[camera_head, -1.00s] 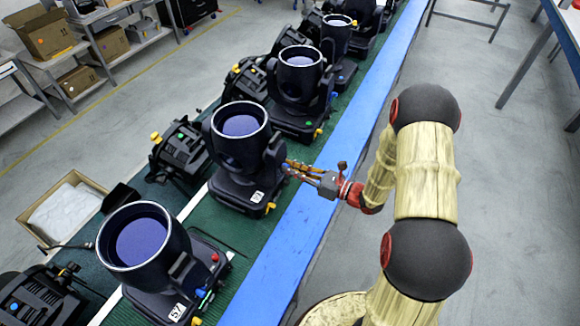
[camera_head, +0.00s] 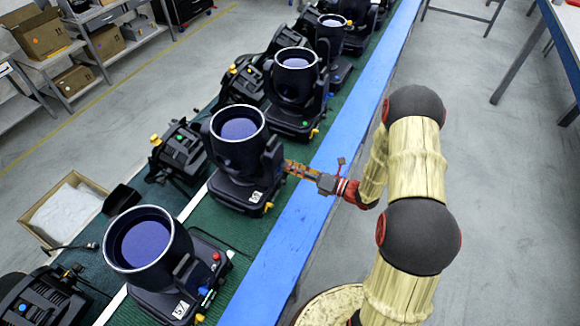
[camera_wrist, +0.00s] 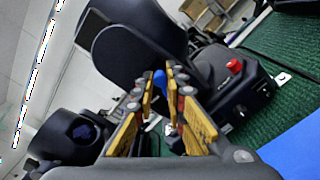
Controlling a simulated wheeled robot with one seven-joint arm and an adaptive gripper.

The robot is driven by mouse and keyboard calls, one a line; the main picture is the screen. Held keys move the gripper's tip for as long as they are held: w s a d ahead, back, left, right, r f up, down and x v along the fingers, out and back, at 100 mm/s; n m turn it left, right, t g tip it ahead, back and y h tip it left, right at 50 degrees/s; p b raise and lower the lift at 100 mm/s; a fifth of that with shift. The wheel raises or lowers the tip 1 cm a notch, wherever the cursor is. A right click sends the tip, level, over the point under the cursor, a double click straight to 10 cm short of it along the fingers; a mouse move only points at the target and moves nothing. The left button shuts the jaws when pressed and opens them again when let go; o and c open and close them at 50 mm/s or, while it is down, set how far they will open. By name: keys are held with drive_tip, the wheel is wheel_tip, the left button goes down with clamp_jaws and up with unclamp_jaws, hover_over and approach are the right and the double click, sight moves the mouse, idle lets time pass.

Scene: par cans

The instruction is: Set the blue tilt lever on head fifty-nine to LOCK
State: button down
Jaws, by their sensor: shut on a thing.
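Head fifty-nine (camera_head: 238,150) is a black moving-head light with a wide dark blue lens and a white label (camera_head: 256,197) low on its body. The fingers hide part of the lever and any LOCK marking. A red knob (camera_wrist: 235,66) is on the base to the right.
A light labelled 57 (camera_head: 150,250) stands nearer on the belt, and more lights (camera_head: 297,85) stand behind. The blue rail (camera_head: 300,225) runs between my arm and the lights. An open box (camera_head: 62,212) lies at left.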

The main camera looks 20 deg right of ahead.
idle(0.3)
drive_tip(key=c, duration=1.8)
unclamp_jaws()
drive_tip(key=shift+c, duration=0.2)
drive_tip(key=shift+d, duration=0.1)
drive_tip(key=v, duration=1.2)
